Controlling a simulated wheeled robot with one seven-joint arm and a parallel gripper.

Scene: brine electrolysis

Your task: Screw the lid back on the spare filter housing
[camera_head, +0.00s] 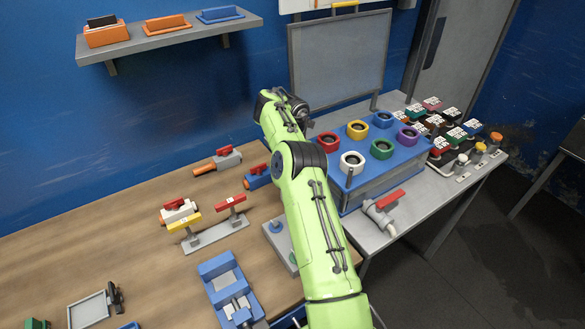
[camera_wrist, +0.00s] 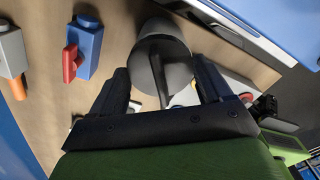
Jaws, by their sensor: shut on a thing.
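In the wrist view, a round grey lid (camera_wrist: 162,52) with a raised bar across it sits between the two black fingers of my gripper (camera_wrist: 163,85). The gripper is shut on the lid. A paler grey rounded body, seemingly the filter housing (camera_wrist: 162,27), shows just beyond the lid. I cannot tell whether the lid is seated on it or how far its thread is engaged. In the head view, my green arm hides the lid, the housing and the fingertips.
A blue valve with a red handle (camera_wrist: 85,47) lies left of my gripper in the wrist view. In the head view, a blue box with coloured rings (camera_head: 370,165) stands right of my arm. A valve stand (camera_head: 215,236) is to the left. Bare wood lies farther left (camera_head: 90,240).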

